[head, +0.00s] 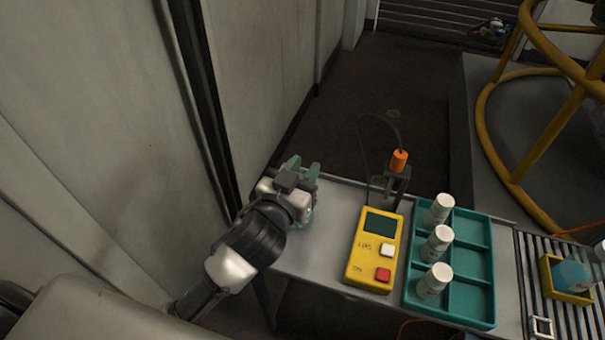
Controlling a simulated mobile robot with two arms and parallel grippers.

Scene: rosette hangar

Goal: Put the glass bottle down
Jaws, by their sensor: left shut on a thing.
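My left gripper (303,168) is over the left end of the grey table (325,215), near the wall. It is shut on the glass bottle, which is mostly hidden by the gripper and wrist. A small pale green, see-through patch (305,222) beside the wrist looks like part of the bottle. I cannot tell whether the bottle touches the table top. My right gripper is not in view.
Right of my gripper lie a yellow meter (374,260) and a teal tray (482,262) with three white-capped bottles (437,243). An orange-handled tool (399,161) stands at the back edge. A roller conveyor (533,272) carries a yellow box (545,276) with a blue object. Bare table surrounds my gripper's right side.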

